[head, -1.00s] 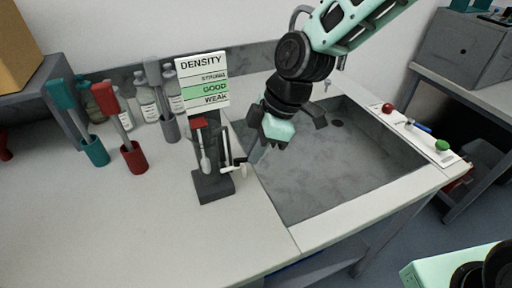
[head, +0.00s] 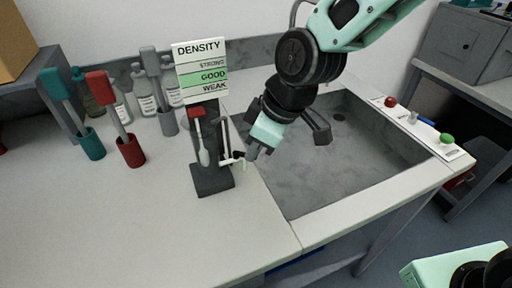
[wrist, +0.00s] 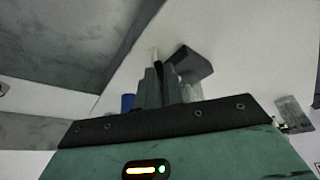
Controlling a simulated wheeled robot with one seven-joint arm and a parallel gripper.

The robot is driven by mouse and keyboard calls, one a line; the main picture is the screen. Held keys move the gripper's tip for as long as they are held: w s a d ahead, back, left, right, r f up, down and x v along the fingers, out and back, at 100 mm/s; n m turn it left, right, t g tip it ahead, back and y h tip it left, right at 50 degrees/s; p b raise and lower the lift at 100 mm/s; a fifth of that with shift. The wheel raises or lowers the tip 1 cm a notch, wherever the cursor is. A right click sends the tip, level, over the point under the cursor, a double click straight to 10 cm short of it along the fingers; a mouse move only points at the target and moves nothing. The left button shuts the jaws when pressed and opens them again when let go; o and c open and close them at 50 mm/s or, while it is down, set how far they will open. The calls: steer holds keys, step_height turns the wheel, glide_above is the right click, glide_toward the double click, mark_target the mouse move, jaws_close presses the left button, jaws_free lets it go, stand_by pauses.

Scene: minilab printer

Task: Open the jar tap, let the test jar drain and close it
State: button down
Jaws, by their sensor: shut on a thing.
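The density stand (head: 213,181) is dark, with a sign marked STRONG, GOOD and WEAK. A red-topped float (head: 202,145) hangs at its front. The slim test jar (head: 224,135) is at its right side, and the jar tap (head: 238,155), with a white spout and dark lever, sticks out to the right near its foot. My gripper (head: 251,154) is at the tap's right end, fingers together on the tap lever. In the wrist view, my gripper (wrist: 156,84) covers most of the tap; the stand's dark base (wrist: 196,68) shows behind. Liquid in the jar cannot be made out.
A grey sink basin (head: 320,185) lies right of the stand. Teal, red and grey holders (head: 130,151) and several bottles (head: 145,100) stand at the left and back. A strip with red and green buttons (head: 447,138) is at right. The front-left bench is clear.

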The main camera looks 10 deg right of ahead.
steer(key=m+b, duration=0.2)
steer(key=s+a+m+t+h+b, duration=0.1)
steer(key=b, duration=0.1)
steer(key=m+b, duration=0.2)
steer(key=b, duration=0.1)
steer(key=shift+s+a+f+m+t, duration=0.2)
steer(key=shift+s+f+m+t, duration=0.1)
steer(key=shift+t, duration=0.1)
steer(key=m+b, duration=0.1)
steer(key=m+h+b, duration=0.1)
steer(key=b, duration=0.2)
steer(key=shift+s+a+r+m+t, duration=0.1)
steer(key=shift+s+a+m+t, duration=0.2)
steer(key=shift+a+m, duration=0.1)
steer(key=shift+a+r+m+h+b, duration=0.2)
steer(key=shift+m+h+b, duration=0.2)
steer(key=shift+m+b, duration=0.4)
steer(key=c, duration=1.5)
jaws_free()
